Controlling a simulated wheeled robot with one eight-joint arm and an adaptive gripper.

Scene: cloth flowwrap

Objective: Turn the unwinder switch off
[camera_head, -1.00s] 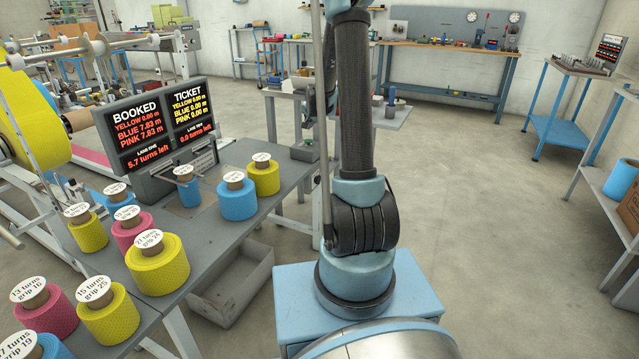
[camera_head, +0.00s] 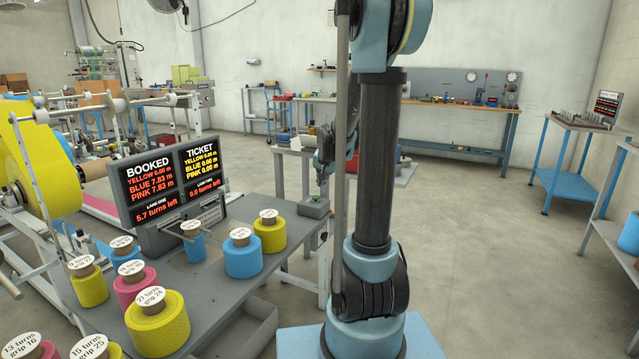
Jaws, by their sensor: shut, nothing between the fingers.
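My gripper (camera_head: 324,197) points down close above the box's right side, partly behind my own arm. Its fingers are shut with nothing between them. I cannot tell whether the fingertips touch the box.
The display board (camera_head: 172,185) stands on the bench (camera_head: 205,290), reading "BOOKED" and "TICKET". Several yellow, blue and pink rolls, such as the blue roll (camera_head: 243,258), crowd the bench. A large yellow reel (camera_head: 35,165) is at left. Floor to the right is clear.

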